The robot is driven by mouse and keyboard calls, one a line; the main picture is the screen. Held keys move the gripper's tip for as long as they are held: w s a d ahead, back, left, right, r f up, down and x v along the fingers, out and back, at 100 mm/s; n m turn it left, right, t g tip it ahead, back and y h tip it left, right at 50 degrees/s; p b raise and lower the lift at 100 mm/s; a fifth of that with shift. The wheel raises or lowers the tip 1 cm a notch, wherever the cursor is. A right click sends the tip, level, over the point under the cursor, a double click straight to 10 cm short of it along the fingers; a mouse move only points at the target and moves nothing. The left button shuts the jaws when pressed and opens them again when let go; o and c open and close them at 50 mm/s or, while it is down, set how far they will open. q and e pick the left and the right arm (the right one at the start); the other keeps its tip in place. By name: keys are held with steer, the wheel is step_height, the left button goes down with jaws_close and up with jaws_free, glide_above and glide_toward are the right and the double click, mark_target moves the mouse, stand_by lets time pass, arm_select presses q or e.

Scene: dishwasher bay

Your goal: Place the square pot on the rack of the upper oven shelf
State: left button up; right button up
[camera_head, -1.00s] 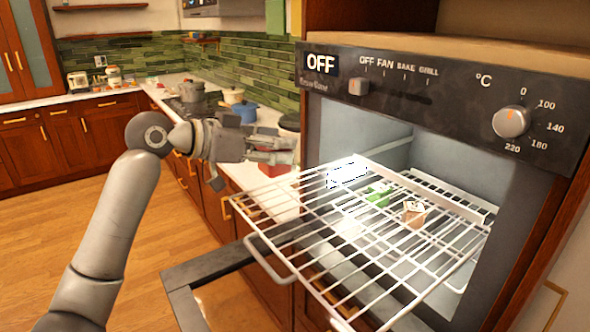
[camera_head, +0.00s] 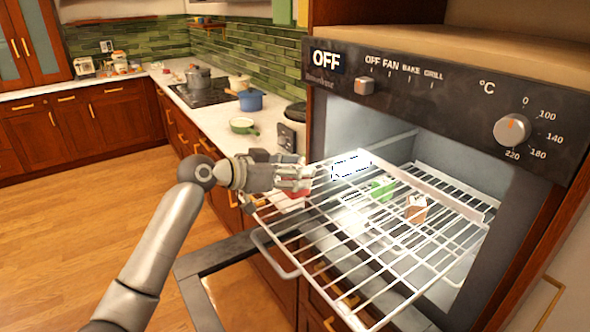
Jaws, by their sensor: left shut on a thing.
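My left gripper (camera_head: 304,178) reaches in from the left, shut on a red thing (camera_head: 297,193) that shows just below its fingers and looks to be the square pot. The gripper and fingers hide most of it. The gripper is at the left edge of the pulled-out upper oven rack (camera_head: 372,285), a white wire shelf. I cannot tell the height of the red thing above the rack. My right gripper is not in view.
The oven door (camera_head: 205,265) hangs open below the rack. Small green (camera_head: 383,188) and brown-white (camera_head: 416,209) things show inside the oven, through or on the wires. A blue pot (camera_head: 250,100) and green pan (camera_head: 243,125) stand on the counter. The rack's front is clear.

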arm_select(q)
steer(key=shift+f, duration=0.1)
steer(key=o, duration=1.1)
steer(key=shift+s+a, duration=0.1)
steer(key=shift+a, duration=0.05)
steer(key=b+v, duration=0.3)
steer(key=v, duration=0.7)
steer(key=shift+s+a+r, duration=0.15)
steer(key=shift+a+r, duration=0.1)
steer(key=shift+s+a+r, duration=0.2)
steer(key=shift+s+a, duration=0.1)
